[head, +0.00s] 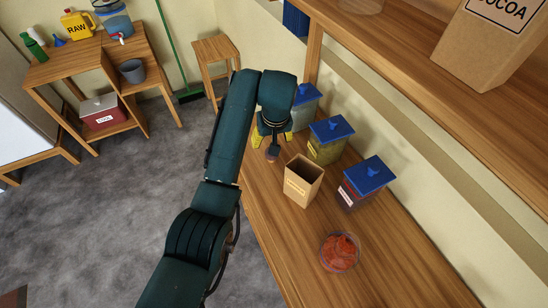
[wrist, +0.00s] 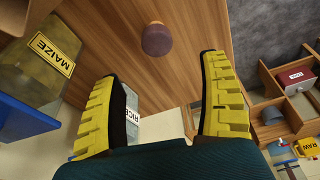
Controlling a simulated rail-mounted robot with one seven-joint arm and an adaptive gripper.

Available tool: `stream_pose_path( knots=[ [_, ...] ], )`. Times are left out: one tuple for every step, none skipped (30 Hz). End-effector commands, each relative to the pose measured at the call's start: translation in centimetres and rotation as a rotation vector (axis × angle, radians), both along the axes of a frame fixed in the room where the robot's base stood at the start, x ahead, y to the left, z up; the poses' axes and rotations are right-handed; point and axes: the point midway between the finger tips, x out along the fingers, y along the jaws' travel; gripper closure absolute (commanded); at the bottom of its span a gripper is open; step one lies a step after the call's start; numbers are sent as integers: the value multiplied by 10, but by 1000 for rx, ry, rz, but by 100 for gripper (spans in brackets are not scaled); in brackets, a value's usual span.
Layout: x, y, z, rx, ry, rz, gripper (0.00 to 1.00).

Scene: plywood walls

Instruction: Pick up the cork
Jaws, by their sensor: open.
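The cork (wrist: 156,40) is a small, rounded, dark brown piece with a lighter tip. It sits on the wooden counter in the upper middle of the wrist view. In the head view it appears as a small brown thing (head: 272,154) just below my gripper. My gripper (wrist: 160,68) has yellow ribbed fingers spread wide, with nothing between them. The cork lies ahead of the fingertips, roughly in line with the gap and apart from both fingers. In the head view my arm's end hides much of the gripper.
Blue-lidded jars, including the maize jar (wrist: 40,58), line the wall side of the counter. An open cardboard box (head: 303,182) and a bowl of red contents (head: 340,252) stand nearer. A shelf (head: 420,62) overhangs the right side. Bare counter surrounds the cork.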

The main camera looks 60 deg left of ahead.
Motion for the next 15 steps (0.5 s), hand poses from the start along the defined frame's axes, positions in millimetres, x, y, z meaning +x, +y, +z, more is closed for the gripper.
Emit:
stream_pose_path(
  knots=[
    [0,3,-14,-2,1,0,23],
    [1,4,-20,-1,0,0,23],
    [1,7,-26,0,0,0,23],
    [2,8,-31,1,-1,0,23],
    [2,9,-34,1,-1,-1,23],
    [2,10,-37,1,-1,-1,23],
    [3,10,-39,2,-1,-1,23],
    [3,11,-42,2,-1,-1,23],
    [3,11,-48,0,0,-1,23],
    [3,11,-53,-1,1,-2,23],
    [3,12,-59,-1,1,-2,23],
    [4,12,-67,-1,1,-2,23],
    [4,13,-73,-1,1,-2,23],
    [5,14,-77,1,-1,-1,23],
    [5,16,-83,1,0,-1,23]
  ],
)
